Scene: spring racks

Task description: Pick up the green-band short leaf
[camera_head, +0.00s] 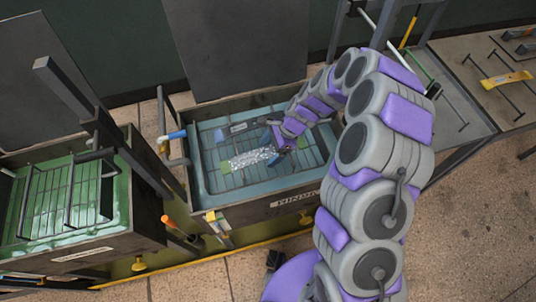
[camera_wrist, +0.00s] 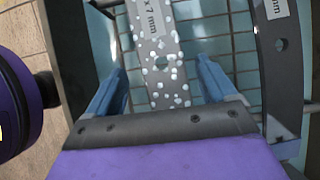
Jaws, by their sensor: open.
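A flat grey leaf (camera_head: 250,158) covered in white bubbles, with green at its ends, lies on the wire rack inside the blue-lined tank (camera_head: 205,201) in the head view. In the wrist view the bubbled leaf (camera_wrist: 157,40) shows a hole and a label ending in "7 mm"; no green shows there. My gripper (camera_head: 276,146) is at the leaf's right part. In the wrist view my gripper (camera_wrist: 162,68) is open, with one blue finger on each side of the leaf. Contact with it cannot be told.
Another dark leaf (camera_wrist: 280,70) with a label and hole lies to the right in the wrist view. A green-lined tank (camera_head: 120,238) stands at the left. A table (camera_head: 470,65) at the upper right bears a yellow-banded leaf (camera_head: 507,80). The tank walls surround my gripper.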

